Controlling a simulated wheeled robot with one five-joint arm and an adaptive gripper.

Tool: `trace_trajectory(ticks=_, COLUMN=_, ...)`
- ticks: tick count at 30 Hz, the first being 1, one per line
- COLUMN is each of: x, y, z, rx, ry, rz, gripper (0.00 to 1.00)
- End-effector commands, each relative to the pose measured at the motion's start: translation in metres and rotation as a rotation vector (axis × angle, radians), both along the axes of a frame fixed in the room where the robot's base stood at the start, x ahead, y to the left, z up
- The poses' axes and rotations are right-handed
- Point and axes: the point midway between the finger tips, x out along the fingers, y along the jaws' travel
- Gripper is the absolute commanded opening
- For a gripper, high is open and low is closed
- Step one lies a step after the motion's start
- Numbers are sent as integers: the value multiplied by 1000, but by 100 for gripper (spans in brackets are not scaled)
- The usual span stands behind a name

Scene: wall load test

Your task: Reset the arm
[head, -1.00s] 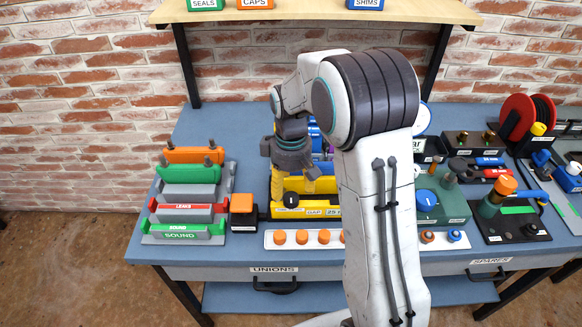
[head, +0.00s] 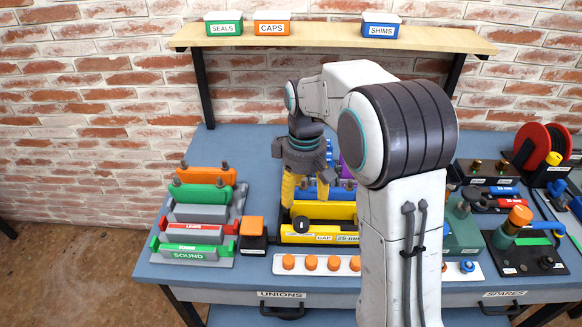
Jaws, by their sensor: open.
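My gripper (head: 304,192) hangs from my white arm over the workbench, its yellow fingers pointing down and apart. It is open, and nothing shows between the fingers. It is above or just behind the yellow block labelled GAP and 25 mm (head: 318,229); I cannot tell whether it touches anything. My arm covers the middle right of the bench.
The blue bench (head: 160,268) carries LEAKS and SOUND racks (head: 192,250), an orange-topped block (head: 253,230), a white strip of orange caps (head: 283,271), a green block (head: 462,222) and a red reel (head: 535,145). A wooden shelf (head: 330,34) above holds SEALS, CAPS and SHIMS boxes.

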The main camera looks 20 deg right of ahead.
Motion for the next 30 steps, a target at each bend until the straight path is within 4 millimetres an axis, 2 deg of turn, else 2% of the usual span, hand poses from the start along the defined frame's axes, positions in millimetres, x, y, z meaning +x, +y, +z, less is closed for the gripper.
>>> trace_trajectory(ticks=8, x=1, y=0, z=0, rx=0, ry=-2, rz=-44, gripper=65)
trace_trajectory(ticks=13, x=5, y=0, z=-5, rx=2, ry=-27, rz=-195, gripper=65)
trace_trajectory(ticks=17, x=-27, y=0, z=-33, rx=-9, ry=47, rz=-321, gripper=65)
trace_trajectory(ticks=19, x=-45, y=0, z=-39, rx=-14, ry=71, rz=-365, gripper=65)
trace_trajectory(ticks=23, x=-82, y=0, z=-37, rx=-20, ry=84, rz=-430, gripper=65)
trace_trajectory(ticks=30, x=-152, y=0, z=-18, rx=-11, ry=37, rz=-485, gripper=65)
